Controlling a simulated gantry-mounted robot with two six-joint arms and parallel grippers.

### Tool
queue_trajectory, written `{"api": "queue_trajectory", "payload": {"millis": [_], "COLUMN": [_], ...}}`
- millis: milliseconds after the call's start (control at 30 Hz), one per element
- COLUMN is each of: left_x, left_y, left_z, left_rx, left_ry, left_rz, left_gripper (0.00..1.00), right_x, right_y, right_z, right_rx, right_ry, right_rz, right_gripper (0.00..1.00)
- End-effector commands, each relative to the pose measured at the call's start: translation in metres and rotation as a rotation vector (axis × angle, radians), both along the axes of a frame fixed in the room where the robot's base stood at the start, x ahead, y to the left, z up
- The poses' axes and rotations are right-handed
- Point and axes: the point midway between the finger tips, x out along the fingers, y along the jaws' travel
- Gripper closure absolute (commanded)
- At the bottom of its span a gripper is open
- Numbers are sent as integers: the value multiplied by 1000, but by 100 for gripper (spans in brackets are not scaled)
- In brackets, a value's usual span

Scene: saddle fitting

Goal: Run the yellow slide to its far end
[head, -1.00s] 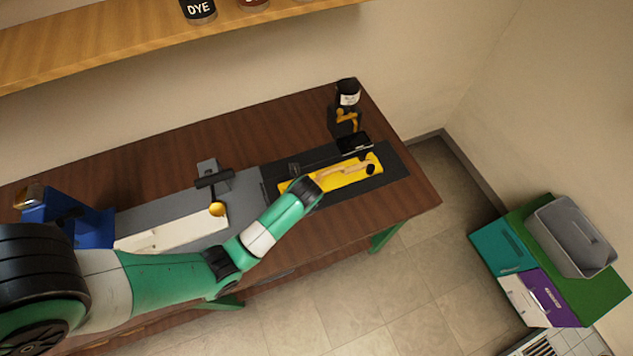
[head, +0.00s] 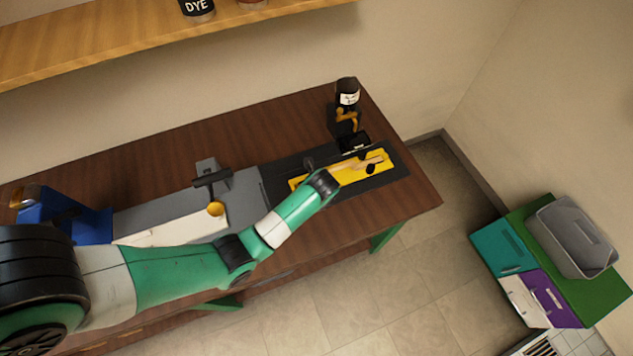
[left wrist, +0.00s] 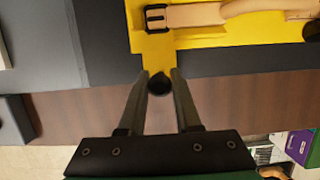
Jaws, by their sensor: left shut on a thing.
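The yellow slide (head: 387,158) lies on a dark base strip (head: 388,179) near the right end of the bench. A tan strap (head: 352,170) with a dark buckle lies along it. In the left wrist view the yellow slide (left wrist: 225,36) has a narrow tab ending in a black knob (left wrist: 159,84). My left gripper (left wrist: 160,78) is shut on this knob, one finger on each side. In the head view my left wrist hides the fingers and knob. My right gripper is in neither view.
A black post-like device (head: 345,118) stands behind the slide. A grey plate with a black handle (head: 212,178), a white block (head: 170,232) and a blue holder (head: 65,217) are to the left. The bench's right end is clear.

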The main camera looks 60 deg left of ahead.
Motion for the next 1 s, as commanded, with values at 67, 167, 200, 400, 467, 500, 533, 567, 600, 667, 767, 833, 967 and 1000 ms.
{"api": "queue_trajectory", "payload": {"millis": [67, 167, 200, 400, 467, 500, 533, 567, 600, 667, 767, 833, 967, 1000], "left_x": [1, 3, 5, 17, 18, 18, 18, 18, 20, 23, 30, 33, 34, 34], "left_y": [0, -1, -1, -3, -3, -3, -3, -3, -3, -3, -4, -5, -5, -5], "left_z": [1, 0, 0, 0, 1, 1, 1, 0, 0, -1, -1, -1, 0, 0], "left_rx": [0, 0, 0, 0, 0, 0, 0, 0, 0, 0, 0, 0, 0, 0], "left_ry": [0, 0, 0, 0, 0, 0, 0, 0, 0, 0, -1, 0, 1, 1], "left_rz": [0, 0, -1, -2, -1, -1, -1, -1, -1, -1, 0, 0, 0, 0], "left_gripper": [95, 95, 95, 95, 95, 95, 95, 95, 95, 95, 95, 95, 95, 95], "right_x": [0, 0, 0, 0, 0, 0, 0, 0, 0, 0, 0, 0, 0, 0], "right_y": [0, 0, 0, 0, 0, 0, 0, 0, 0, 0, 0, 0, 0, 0], "right_z": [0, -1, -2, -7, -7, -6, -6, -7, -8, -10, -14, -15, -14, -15], "right_rx": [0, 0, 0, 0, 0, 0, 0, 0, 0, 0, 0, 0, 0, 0], "right_ry": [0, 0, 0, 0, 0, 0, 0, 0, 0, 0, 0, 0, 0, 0], "right_rz": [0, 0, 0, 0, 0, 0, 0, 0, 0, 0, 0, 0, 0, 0], "right_gripper": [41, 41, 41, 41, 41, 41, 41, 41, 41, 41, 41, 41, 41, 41]}}
